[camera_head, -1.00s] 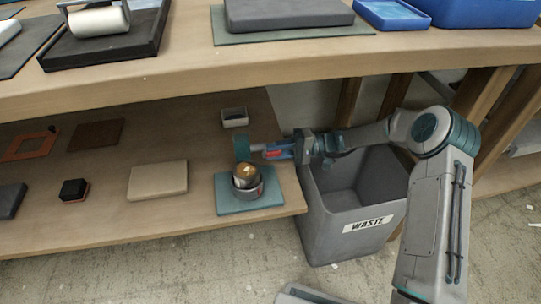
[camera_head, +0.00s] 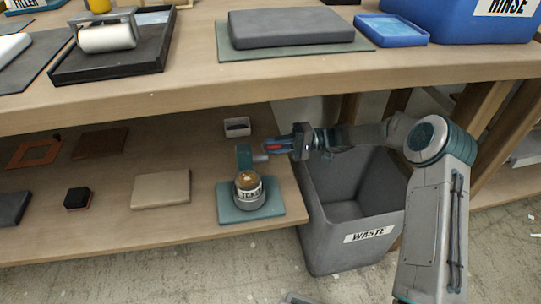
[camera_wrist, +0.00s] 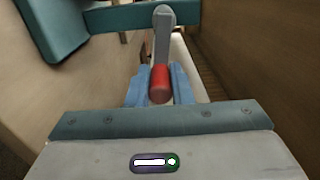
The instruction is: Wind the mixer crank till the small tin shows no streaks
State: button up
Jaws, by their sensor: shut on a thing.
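The mixer stands on the lower shelf at its right end, with a teal base (camera_head: 272,207) and a teal upright (camera_head: 243,156). The small tin (camera_head: 249,195) sits on it, a pale lettered label facing me and brownish contents on top; streaks are too small to tell. My gripper (camera_head: 277,147) reaches in from the right, level with the mixer's top. In the wrist view my blue fingers (camera_wrist: 160,88) are shut on the red crank handle (camera_wrist: 160,80). The grey crank arm (camera_wrist: 164,35) rises from the handle toward a teal bar (camera_wrist: 125,17).
A grey waste bin (camera_head: 325,225) stands right of the shelf, under my arm. The thick worktop edge (camera_head: 150,95) overhangs the shelf.

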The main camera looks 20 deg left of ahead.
jog(key=shift+f, duration=0.1)
jog(key=shift+o, duration=0.2)
jog(key=shift+d+r+p, duration=0.1)
jog(key=shift+r+p, duration=1)
jog(key=shift+r, duration=0.45)
jog(key=shift+c, duration=0.2)
jog(key=shift+d+f, duration=0.1)
jog(key=shift+s+d+r+p, duration=0.15)
jog(key=shift+r+p, duration=0.15)
jog(key=shift+r, duration=0.15)
jog(key=shift+s+d+r+p, duration=0.35)
jog(key=shift+s+r+p, duration=0.3)
jog(key=shift+r+p, duration=0.15)
jog(key=shift+a, duration=0.1)
